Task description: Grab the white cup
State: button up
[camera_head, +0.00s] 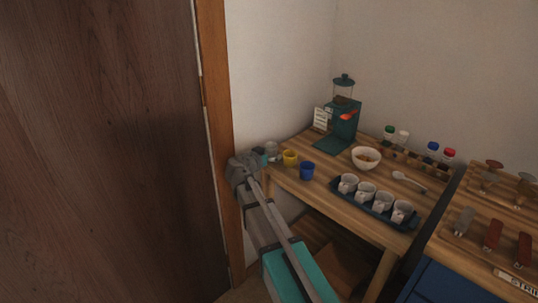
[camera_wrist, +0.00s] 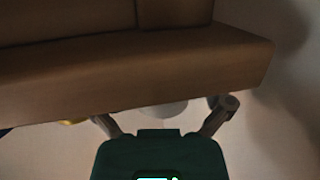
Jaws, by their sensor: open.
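My gripper (camera_head: 261,157) is at the left back corner of the wooden table, beside a pale cup (camera_head: 271,149) that it partly hides. In the wrist view, my gripper's fingers (camera_wrist: 165,112) are spread apart, and a whitish rounded shape (camera_wrist: 160,108), probably this cup, shows between them. Its upper part in that view is cut off by a brown wooden board. Whether the fingers touch it I cannot tell. A yellow cup (camera_head: 290,158) and a blue cup (camera_head: 307,170) stand just to the right. Several white cups (camera_head: 348,183) sit in a dark tray.
The wooden table (camera_head: 325,170) also holds a teal machine (camera_head: 342,123), a white bowl (camera_head: 366,158), a spoon (camera_head: 409,181) and a rack of small jars (camera_head: 415,158). A brown door (camera_head: 100,150) and its frame rise close on the left. A second bench stands at right.

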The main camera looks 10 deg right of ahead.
jog(key=shift+w+d, duration=0.25)
jog(key=shift+d, duration=0.05)
dwell(0.4)
jog(key=c, duration=0.9)
